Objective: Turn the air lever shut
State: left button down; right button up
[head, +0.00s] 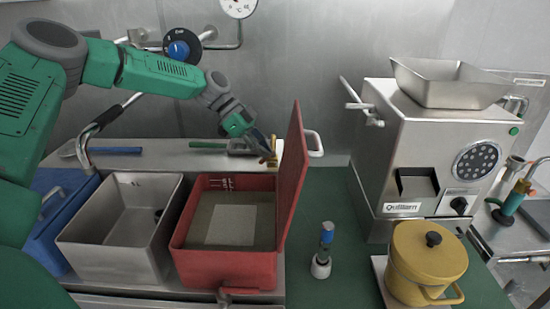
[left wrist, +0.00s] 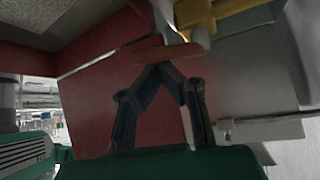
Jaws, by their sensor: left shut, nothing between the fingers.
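The air valve has a yellow body (head: 274,144) and stands behind the raised red lid. In the left wrist view the yellow body (left wrist: 195,14) is at the top, with an orange-red lever (left wrist: 168,54) lying roughly crosswise below it. My left gripper (head: 264,148) reaches to the valve from the left. Its dark fingers (left wrist: 160,66) are shut with nothing between them, tips together at the lever's near side. I cannot tell whether they touch it. In the head view the lever is small and partly hidden by the fingers. My right gripper is not in view.
The raised red lid (head: 292,180) of the red box (head: 185,258) stands close by the valve. A steel sink (head: 75,245) is to the left. The grinder (head: 400,150), a yellow pot (head: 420,265) and a small blue-topped bottle (head: 325,245) are to the right.

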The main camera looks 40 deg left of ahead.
pick_arm(q)
jog(key=shift+f+m+g+b, duration=0.25)
jog(key=shift+m+g+b, duration=0.45)
jog(key=shift+m+b, duration=0.15)
jog(key=shift+a+r+m+g+b, duration=0.15)
jog(key=shift+m+g+b, duration=0.35)
jog(key=shift+m+g, duration=0.35)
jog(key=shift+a+r+m+g, duration=0.1)
jog(key=shift+a+m+g, duration=0.35)
jog(key=shift+m, duration=0.55)
jog(key=shift+a, duration=0.6)
jog(key=shift+d+r, duration=0.1)
jog(key=shift+d, duration=0.5)
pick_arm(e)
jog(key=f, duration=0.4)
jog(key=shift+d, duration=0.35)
pick_arm(q)
jog(key=shift+a, duration=0.15)
